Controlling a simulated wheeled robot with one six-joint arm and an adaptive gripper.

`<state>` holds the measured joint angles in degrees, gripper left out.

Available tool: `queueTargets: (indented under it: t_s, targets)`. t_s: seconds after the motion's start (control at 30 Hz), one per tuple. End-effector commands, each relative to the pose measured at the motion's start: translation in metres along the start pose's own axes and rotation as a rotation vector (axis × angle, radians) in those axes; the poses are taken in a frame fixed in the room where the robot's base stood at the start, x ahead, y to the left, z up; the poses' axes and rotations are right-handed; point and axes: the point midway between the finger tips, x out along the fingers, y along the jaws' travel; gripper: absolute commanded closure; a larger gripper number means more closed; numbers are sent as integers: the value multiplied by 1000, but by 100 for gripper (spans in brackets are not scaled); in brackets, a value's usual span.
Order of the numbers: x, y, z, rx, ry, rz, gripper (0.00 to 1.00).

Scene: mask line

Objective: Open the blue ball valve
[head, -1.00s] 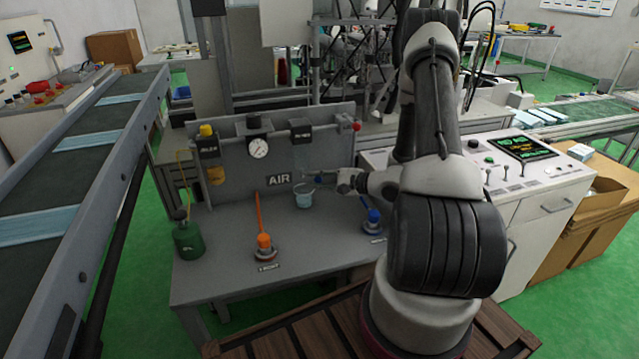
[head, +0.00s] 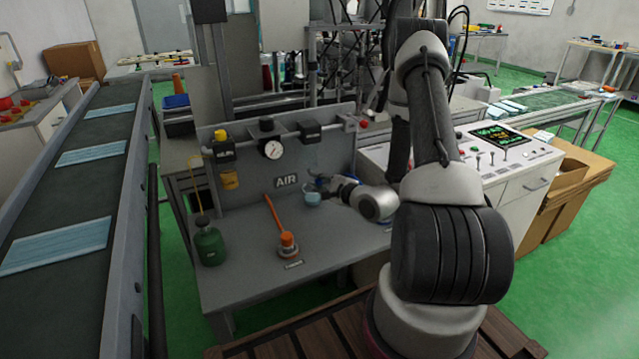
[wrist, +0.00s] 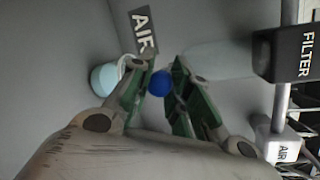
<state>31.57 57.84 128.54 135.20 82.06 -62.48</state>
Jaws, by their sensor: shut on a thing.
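The blue ball valve shows in the wrist view as a round blue part (wrist: 160,83) between the two green-padded fingers of my gripper (wrist: 163,92). The fingers are closed in on it from both sides. In the head view my gripper (head: 328,184) is low over the right part of the grey bench, beside a light-blue cup (head: 313,198). My wrist and arm hide most of the blue valve there, so its handle angle cannot be told.
An orange valve (head: 287,244) with a long lever stands on the bench (head: 250,285). A green bottle (head: 209,246) is at the left. The back panel (head: 245,200) carries an AIR sign, a gauge (head: 273,150) and a filter. A white control console (head: 520,180) stands right.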

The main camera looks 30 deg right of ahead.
Motion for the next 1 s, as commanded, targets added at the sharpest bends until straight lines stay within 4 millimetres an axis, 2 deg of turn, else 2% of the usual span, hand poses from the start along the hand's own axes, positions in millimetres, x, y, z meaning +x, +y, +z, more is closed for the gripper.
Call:
queueTargets:
  t_s: [0.37, 0.4, 0.53, 0.87, 1.0]
  targets:
    - [0, 3, 3, 1, -4, 4, 100]
    - [0, 3, 3, 1, -4, 4, 80]
    - [0, 2, 3, 0, -4, 3, 57]
    - [-1, 1, 1, 1, 1, 0, 57]
    - [-16, 0, -1, 1, 5, -2, 57]
